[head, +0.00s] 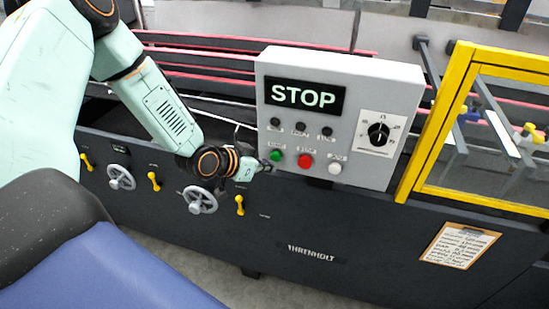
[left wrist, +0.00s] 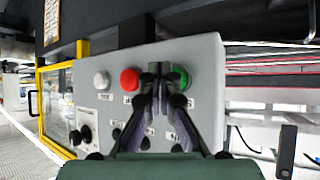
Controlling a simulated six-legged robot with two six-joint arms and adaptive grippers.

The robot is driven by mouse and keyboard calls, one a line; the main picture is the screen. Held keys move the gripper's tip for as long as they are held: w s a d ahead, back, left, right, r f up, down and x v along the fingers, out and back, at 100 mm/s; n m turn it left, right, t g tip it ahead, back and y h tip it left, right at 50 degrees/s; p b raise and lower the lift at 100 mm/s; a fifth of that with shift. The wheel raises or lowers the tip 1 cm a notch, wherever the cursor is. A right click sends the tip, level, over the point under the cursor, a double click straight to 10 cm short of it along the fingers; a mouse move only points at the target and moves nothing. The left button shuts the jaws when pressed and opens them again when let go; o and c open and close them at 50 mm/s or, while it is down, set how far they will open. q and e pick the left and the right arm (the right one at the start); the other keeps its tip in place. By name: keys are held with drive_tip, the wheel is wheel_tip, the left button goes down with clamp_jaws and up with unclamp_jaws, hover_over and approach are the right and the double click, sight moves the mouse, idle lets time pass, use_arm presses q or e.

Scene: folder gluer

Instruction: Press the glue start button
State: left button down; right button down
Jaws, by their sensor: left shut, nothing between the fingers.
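A grey control box (head: 345,75) carries a display (head: 305,96) that reads STOP. Along its lower edge are a green button (head: 277,155), a red button (head: 305,161) and a white button (head: 335,169). My left gripper (head: 266,167) is shut and empty, just left of and slightly below the green button. In the left wrist view the closed fingertips (left wrist: 160,68) lie between the red button (left wrist: 130,79) and the green button (left wrist: 179,77), partly covering the green one. I cannot tell whether they touch the panel. My right gripper is not in view.
A black rotary knob (head: 378,132) is on the box's right side. A yellow-framed guard (head: 425,130) stands just right of the box. Handwheels (head: 202,200) and yellow levers (head: 240,205) stick out from the machine front below my left arm. A clipboard (head: 460,246) hangs at lower right.

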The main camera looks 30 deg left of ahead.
use_arm(q)
drive_tip(key=shift+s+d+r, duration=0.1)
drive_tip(key=shift+s+d, duration=0.05)
drive_tip(key=shift+w+a+b, duration=0.25)
drive_tip(key=shift+w+b, duration=0.05)
drive_tip(key=shift+w, duration=0.25)
idle(0.3)
drive_tip(key=shift+w+a, duration=0.1)
